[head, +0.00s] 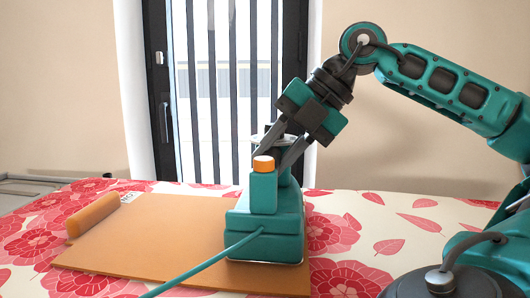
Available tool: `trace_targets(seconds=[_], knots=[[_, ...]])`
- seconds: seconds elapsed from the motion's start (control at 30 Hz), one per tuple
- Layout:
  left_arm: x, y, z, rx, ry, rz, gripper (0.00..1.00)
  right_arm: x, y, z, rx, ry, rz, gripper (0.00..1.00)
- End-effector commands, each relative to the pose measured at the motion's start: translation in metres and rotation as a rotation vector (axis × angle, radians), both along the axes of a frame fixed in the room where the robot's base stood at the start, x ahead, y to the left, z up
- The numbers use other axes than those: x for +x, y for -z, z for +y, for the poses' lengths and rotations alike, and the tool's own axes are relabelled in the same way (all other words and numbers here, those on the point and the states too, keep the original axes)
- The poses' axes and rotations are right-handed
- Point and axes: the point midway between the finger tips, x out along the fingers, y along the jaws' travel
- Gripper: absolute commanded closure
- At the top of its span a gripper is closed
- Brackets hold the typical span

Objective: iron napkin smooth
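The knob and the iron's body partly hide the fingertips. An orange roll (93,214) lies along the left end of the flat sheet. I cannot tell whether it is a curled part of the napkin, nor make out a separate napkin. My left gripper is out of view.
A teal cord (205,264) runs from the iron across the sheet to the front edge. The table has a red-flowered cloth (365,215), clear to the right of the iron. A small white tag (130,197) lies near the roll. A barred window stands behind.

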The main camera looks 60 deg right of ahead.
Motion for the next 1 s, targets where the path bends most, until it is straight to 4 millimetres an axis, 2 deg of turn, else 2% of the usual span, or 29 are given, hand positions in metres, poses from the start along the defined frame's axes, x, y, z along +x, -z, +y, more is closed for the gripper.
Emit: trace_targets(seconds=[0.13,0.97,1.0], knots=[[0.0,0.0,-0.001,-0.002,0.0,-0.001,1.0,-0.008,0.001,-0.003,0.0,0.002,0.002,1.0],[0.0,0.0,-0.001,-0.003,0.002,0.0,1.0,-0.028,0.001,0.039,0.002,-0.001,0.005,1.0],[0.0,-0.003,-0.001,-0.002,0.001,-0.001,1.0,-0.027,-0.004,0.038,0.004,-0.001,0.004,1.0]])
